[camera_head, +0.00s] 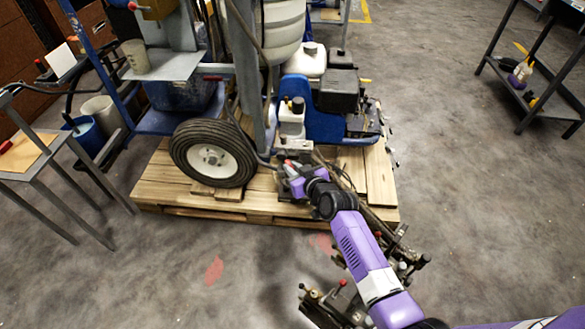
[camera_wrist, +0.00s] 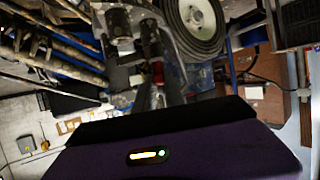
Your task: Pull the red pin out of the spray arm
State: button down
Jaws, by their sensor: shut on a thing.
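My gripper (camera_head: 287,172) is at the end of my purple arm, low beside the line striper, just right of its black wheel. In the wrist view my gripper (camera_wrist: 158,98) is shut on a small red part, which I take for the red pin (camera_wrist: 158,72). Most of the pin is hidden by the fingers. The spray arm (camera_wrist: 122,28) shows as grey metal brackets and rods right beyond the fingertips. I cannot tell how far the pin sits in its hole.
The striper stands on a wooden pallet (camera_head: 160,190); its wheel (camera_head: 213,153) is close to my gripper. Hoses and rods with red-knobbed levers (camera_head: 342,283) lie near my forearm. A metal table (camera_head: 30,160) is at left, a shelf cart (camera_head: 535,85) at right. The front-left floor is clear.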

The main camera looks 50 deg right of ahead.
jog(key=shift+r+p, duration=0.55)
jog(key=shift+r, duration=0.35)
jog(key=shift+r+p, duration=0.5)
jog(key=shift+r, duration=0.1)
jog(key=shift+s+a+r+p, duration=0.1)
jog(key=shift+s+r+p, duration=0.05)
jog(key=shift+r+p, duration=1.05)
jog(key=shift+s+r+p, duration=0.15)
jog(key=shift+r+p, duration=0.85)
jog(key=shift+r, duration=0.25)
